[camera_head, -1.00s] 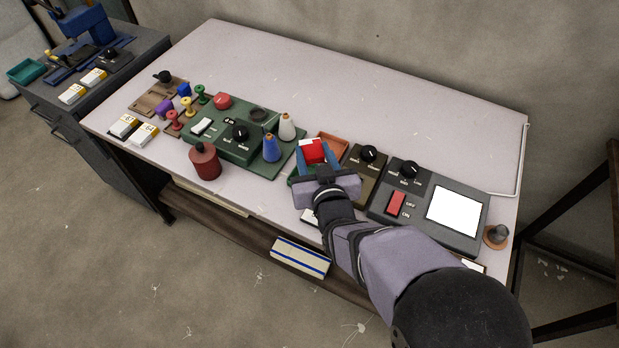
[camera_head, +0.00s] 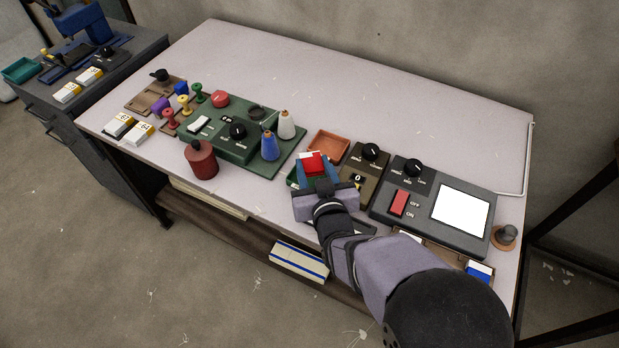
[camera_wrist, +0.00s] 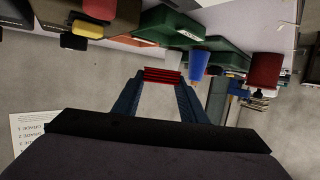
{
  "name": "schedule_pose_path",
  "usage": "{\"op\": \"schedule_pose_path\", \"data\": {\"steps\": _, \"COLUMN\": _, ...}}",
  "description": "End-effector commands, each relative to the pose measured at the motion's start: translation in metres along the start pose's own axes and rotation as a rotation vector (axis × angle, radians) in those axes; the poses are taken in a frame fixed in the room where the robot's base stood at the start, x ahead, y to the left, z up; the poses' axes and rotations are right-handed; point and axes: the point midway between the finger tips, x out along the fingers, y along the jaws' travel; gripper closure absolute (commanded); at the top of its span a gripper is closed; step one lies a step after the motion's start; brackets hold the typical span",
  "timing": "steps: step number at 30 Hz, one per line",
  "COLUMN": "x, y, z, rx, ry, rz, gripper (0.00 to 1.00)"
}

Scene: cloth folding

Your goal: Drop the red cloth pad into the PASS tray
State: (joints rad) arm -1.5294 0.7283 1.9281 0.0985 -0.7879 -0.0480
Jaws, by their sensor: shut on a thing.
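The red cloth pad (camera_head: 314,162) is pinched between the blue fingertips of my gripper (camera_head: 316,170). In the wrist view the red pad (camera_wrist: 162,76) spans the gap between both fingers. The green tray (camera_head: 291,178) is largely hidden behind my gripper in the head view. An orange-brown tray (camera_head: 327,146) lies just behind the pad and looks empty. I cannot tell how high the pad is above the trays.
A brown box with a dial (camera_head: 369,152) and a grey console with a red switch (camera_head: 410,188) stand to the right. A blue cone (camera_head: 269,147), a white cone (camera_head: 286,125) and a green machine (camera_head: 225,140) stand to the left. The back of the table is clear.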

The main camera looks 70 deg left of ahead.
Motion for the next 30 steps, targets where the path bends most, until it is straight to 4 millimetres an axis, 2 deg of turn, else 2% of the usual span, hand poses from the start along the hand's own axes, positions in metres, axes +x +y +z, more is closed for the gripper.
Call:
{"op": "schedule_pose_path", "data": {"steps": 1, "x": 0.0, "y": 0.0, "z": 0.0, "rx": 0.0, "ry": 0.0, "rz": 0.0, "gripper": 0.86}}
{"op": "schedule_pose_path", "data": {"steps": 2, "x": 0.0, "y": 0.0, "z": 0.0, "rx": 0.0, "ry": 0.0, "rz": 0.0, "gripper": 0.59}}
{"op": "schedule_pose_path", "data": {"steps": 4, "x": 0.0, "y": 0.0, "z": 0.0, "rx": 0.0, "ry": 0.0, "rz": 0.0, "gripper": 0.43}}
{"op": "schedule_pose_path", "data": {"steps": 5, "x": 0.0, "y": 0.0, "z": 0.0, "rx": 0.0, "ry": 0.0, "rz": 0.0, "gripper": 0.4}}
{"op": "schedule_pose_path", "data": {"steps": 17, "x": -0.004, "y": 0.0, "z": 0.0, "rx": 0.0, "ry": -0.001, "rz": 0.0, "gripper": 0.4}}
{"op": "schedule_pose_path", "data": {"steps": 23, "x": -0.021, "y": 0.0, "z": 0.0, "rx": 0.0, "ry": -0.001, "rz": 0.0, "gripper": 0.4}}
{"op": "schedule_pose_path", "data": {"steps": 30, "x": -0.051, "y": 0.0, "z": 0.0, "rx": 0.0, "ry": 0.0, "rz": 0.0, "gripper": 0.4}}
